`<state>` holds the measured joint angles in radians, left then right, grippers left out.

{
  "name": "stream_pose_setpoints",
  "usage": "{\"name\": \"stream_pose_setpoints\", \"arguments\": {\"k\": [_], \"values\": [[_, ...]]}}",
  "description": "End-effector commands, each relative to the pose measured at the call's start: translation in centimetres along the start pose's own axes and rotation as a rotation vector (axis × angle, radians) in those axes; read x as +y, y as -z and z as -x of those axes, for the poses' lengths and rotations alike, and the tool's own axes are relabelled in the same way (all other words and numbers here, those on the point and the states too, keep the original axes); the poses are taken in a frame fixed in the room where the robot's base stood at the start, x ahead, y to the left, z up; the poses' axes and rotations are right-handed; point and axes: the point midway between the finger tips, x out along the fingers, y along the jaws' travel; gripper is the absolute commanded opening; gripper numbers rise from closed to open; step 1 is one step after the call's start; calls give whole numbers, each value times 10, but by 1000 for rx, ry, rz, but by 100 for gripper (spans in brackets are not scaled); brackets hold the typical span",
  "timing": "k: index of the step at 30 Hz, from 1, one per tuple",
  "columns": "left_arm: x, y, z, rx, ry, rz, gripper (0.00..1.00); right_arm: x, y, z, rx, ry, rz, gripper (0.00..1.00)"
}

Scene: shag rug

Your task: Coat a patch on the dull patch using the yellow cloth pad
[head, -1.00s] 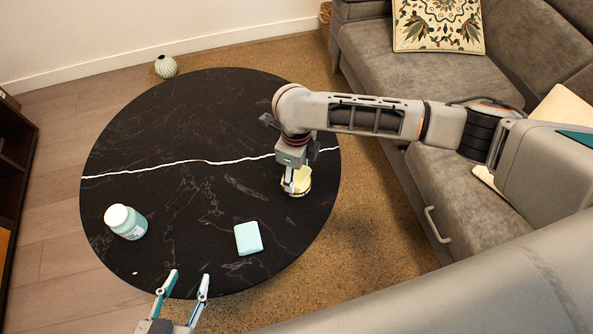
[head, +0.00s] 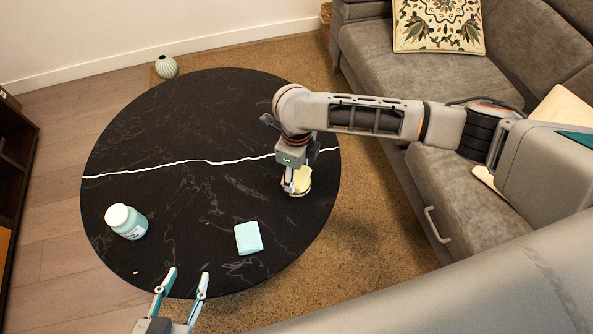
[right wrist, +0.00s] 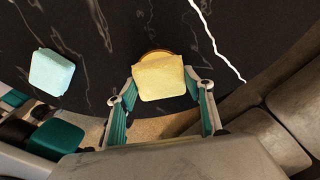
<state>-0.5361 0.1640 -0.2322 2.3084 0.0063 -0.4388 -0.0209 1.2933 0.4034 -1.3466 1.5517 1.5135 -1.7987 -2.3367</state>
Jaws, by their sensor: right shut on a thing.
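The yellow cloth pad (right wrist: 159,78) is between the fingers of my right gripper (right wrist: 160,90), which is shut on it. In the head view my right gripper (head: 289,186) hangs low over the right side of the black round table, and the yellow pad (head: 301,178) shows partly behind its fingers. A round amber-rimmed thing (right wrist: 157,53) shows just beyond the pad in the right wrist view; the pad covers most of it, and I cannot tell whether they touch. My left gripper (head: 182,279) is open and empty at the table's front edge. I cannot pick out a dull patch for certain.
The black table (head: 140,120) has a white vein across it. The table's far half is clear. A grey sofa (head: 400,70) borders the right.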

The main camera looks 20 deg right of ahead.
Motion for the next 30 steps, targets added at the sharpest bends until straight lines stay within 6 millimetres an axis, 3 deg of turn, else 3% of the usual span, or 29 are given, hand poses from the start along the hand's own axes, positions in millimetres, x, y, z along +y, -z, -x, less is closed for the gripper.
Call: {"name": "stream_pose_setpoints", "arguments": {"k": [30], "values": [[-18,67,9,105,32,-28,40,-1,-1,52,-2,3,0,34]]}}
